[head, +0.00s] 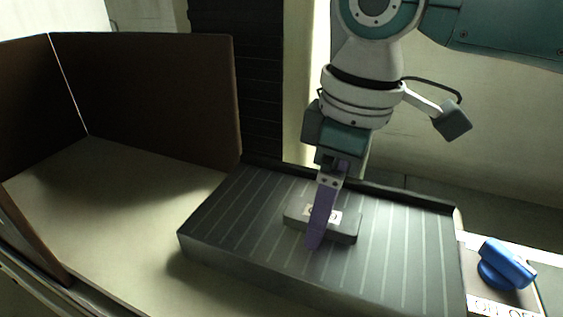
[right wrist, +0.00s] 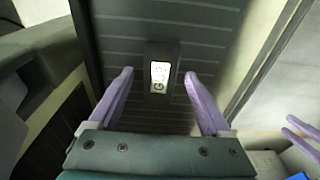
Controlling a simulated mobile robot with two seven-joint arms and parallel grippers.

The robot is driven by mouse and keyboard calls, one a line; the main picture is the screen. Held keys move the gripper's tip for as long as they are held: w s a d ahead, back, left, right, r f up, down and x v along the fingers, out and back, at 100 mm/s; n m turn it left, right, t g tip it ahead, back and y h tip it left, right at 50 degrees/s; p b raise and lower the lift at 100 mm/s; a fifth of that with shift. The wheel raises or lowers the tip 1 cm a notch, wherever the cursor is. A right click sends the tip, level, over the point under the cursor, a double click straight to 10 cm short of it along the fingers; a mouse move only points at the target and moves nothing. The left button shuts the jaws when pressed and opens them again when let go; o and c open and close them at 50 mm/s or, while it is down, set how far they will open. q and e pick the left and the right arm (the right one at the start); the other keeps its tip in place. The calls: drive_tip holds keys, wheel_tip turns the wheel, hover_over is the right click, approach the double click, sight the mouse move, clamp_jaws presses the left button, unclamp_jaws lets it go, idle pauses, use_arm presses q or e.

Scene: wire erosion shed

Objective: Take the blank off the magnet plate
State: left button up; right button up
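The blank (head: 349,232) is a dark grey block with a white label on top. It lies flat on the magnet plate (head: 225,222), a dark ribbed slab. In the right wrist view the blank (right wrist: 158,52) shows between and beyond the two purple fingers, with gaps on both sides. My right gripper (head: 316,238) is open and reaches down over the blank; one finger hides part of it in the head view. Two purple prongs (right wrist: 302,138) at the right edge of the right wrist view look like my left gripper's fingers; that gripper is outside the head view.
A blue knob (head: 506,264) with ON and OFF markings stands right of the plate. Tall brown panels (head: 150,95) enclose a pale, bare surface (head: 110,215) on the left. A dark raised strip (head: 405,196) runs along the plate's back edge.

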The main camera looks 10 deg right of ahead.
clamp_jaws()
idle(0.4)
drive_tip(key=shift+r, duration=0.1)
